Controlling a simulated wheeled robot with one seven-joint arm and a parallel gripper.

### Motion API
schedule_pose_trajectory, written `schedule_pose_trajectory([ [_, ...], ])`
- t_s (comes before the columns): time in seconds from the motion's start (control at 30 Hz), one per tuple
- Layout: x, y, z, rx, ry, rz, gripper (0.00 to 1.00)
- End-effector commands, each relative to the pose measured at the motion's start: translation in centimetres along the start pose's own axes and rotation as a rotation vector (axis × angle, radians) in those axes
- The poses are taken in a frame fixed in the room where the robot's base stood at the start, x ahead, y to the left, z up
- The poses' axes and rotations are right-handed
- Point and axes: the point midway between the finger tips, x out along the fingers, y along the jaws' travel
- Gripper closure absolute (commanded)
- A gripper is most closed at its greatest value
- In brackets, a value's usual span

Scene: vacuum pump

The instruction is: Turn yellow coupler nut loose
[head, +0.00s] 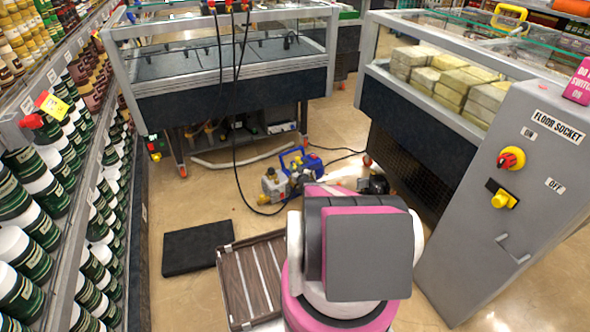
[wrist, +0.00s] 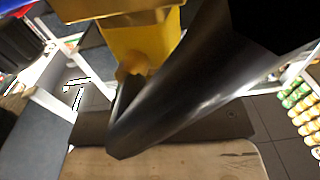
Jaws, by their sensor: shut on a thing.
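In the wrist view a yellow part (wrist: 141,42), which I take for the coupler nut, fills the upper middle. A small orange-yellow knob (wrist: 131,70) shows at its lower end. The dark jaws of my gripper (wrist: 122,115) reach across the picture beside it and are shut on the yellow part; the contact itself is partly hidden. In the head view the pump (head: 273,184), with a blue part (head: 300,161) beside it, lies on the floor just beyond my arm. My gripper and the nut cannot be made out there.
A grey floor socket cabinet (head: 510,200) stands at the right. A black mat (head: 199,247) and a slatted wooden panel (head: 228,287) lie on the floor. Glass-topped display cases (head: 225,105) stand behind, with dark cables hanging down. Bottle shelves line the left. Some floor at left is clear.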

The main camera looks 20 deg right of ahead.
Motion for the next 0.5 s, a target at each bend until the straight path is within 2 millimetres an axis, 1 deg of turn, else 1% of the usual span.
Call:
schedule_pose_trajectory([
  [0.27,0.10,0.29,0.14,-0.002,-0.001,-0.204,0.92],
  [0.5,0.21,0.37,0.14,0.000,0.000,-0.432,0.92],
])
